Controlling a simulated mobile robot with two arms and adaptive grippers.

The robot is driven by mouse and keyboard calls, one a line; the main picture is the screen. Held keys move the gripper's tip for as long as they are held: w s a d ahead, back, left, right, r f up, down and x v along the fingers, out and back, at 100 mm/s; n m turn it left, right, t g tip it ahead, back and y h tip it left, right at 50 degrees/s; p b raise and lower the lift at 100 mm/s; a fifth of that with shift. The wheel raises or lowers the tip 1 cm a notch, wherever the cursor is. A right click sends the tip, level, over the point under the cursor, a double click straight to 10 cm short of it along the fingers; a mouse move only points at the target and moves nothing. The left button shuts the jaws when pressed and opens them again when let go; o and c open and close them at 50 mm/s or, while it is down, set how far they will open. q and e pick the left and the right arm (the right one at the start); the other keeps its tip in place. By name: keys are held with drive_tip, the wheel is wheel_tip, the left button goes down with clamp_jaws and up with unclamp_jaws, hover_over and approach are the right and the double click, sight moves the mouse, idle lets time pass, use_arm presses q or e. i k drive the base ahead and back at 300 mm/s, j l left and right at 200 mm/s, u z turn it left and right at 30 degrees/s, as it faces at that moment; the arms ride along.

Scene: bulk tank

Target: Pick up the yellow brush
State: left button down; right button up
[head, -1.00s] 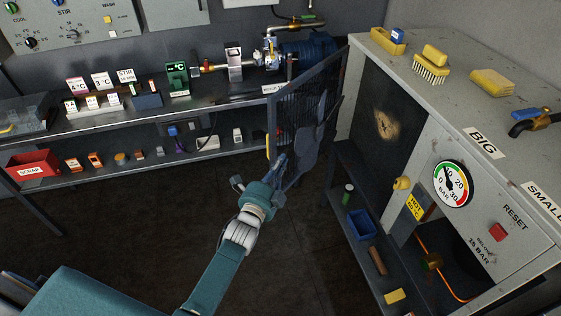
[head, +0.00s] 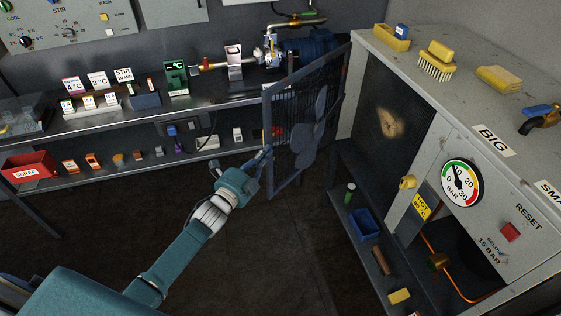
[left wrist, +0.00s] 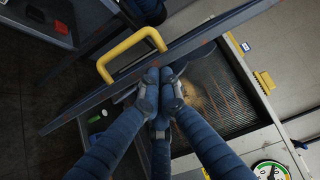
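In the left wrist view the fingertips (left wrist: 160,88) are close together against the door frame, near the yellow handle (left wrist: 131,55). They hold nothing that I can make out. My right gripper is not in view.
The mesh door stands between my left arm and the cabinet. A low shelf with a blue bin (head: 366,224) is below.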

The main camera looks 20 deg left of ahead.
sight(436, 61)
drive_tip(key=i+j, duration=0.15)
drive_tip(key=j, duration=0.2)
drive_tip(key=i+j, duration=0.2)
drive_tip(key=j, duration=0.15)
drive_tip(key=i+j, duration=0.15)
drive_tip(key=j, duration=0.15)
